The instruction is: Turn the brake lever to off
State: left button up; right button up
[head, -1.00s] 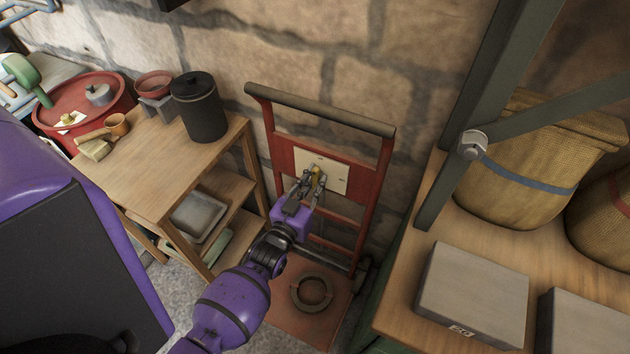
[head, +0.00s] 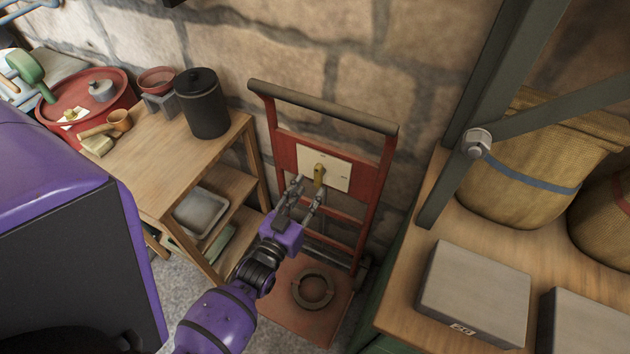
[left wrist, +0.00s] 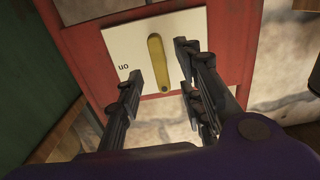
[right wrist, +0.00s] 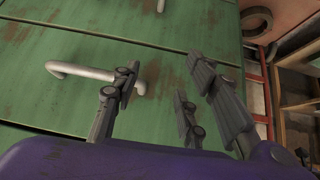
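The yellow brake lever (head: 319,174) is on a pale plate (head: 340,180) fixed to a red upright frame. In the left wrist view the lever (left wrist: 157,63) lies nearly upright in the picture, along the plate. An upside-down "on" label shows to its left. My left gripper (head: 303,188) is just in front of and below the plate. It is open, its fingers (left wrist: 158,62) spread to either side of the lever in that view, with no visible grip on it. My right gripper (right wrist: 162,70) is open and empty in front of a green drawer front.
A metal handle (right wrist: 85,71) on the green drawers passes behind a right finger. In the head view, a wooden shelf (head: 160,175) with a dark canister (head: 203,105) stands left. A ring (head: 313,289) lies below the frame.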

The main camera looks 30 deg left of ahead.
pick_arm(q)
jog(key=s, duration=0.6)
jog(key=shift+s+d, duration=0.2)
jog(key=shift+s, duration=0.05)
